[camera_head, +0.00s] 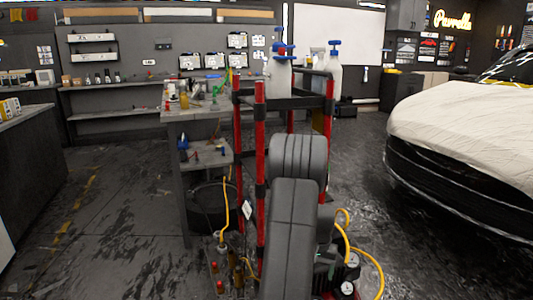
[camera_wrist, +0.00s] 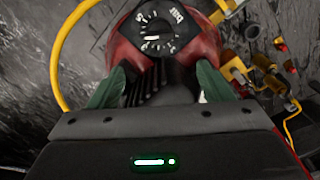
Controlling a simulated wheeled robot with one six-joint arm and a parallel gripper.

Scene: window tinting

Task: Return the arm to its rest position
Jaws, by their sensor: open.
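My arm (camera_head: 293,215) shows in the head view as dark grey links in front of a red-framed cart. My gripper (camera_wrist: 160,88) shows in the wrist view with two green fingers spread apart and nothing between them. The fingers point at a red compressor (camera_wrist: 205,45) with a black pressure gauge (camera_wrist: 152,32) on top. I cannot tell how far the fingertips are from it.
A red-framed cart (camera_head: 260,180) with white spray bottles (camera_head: 279,78) stands close ahead. A grey bench (camera_head: 190,115) is left of it. A yellow hose (camera_head: 370,260) loops at right. A covered car (camera_head: 465,125) stands far right. The floor (camera_head: 110,220) at left is open.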

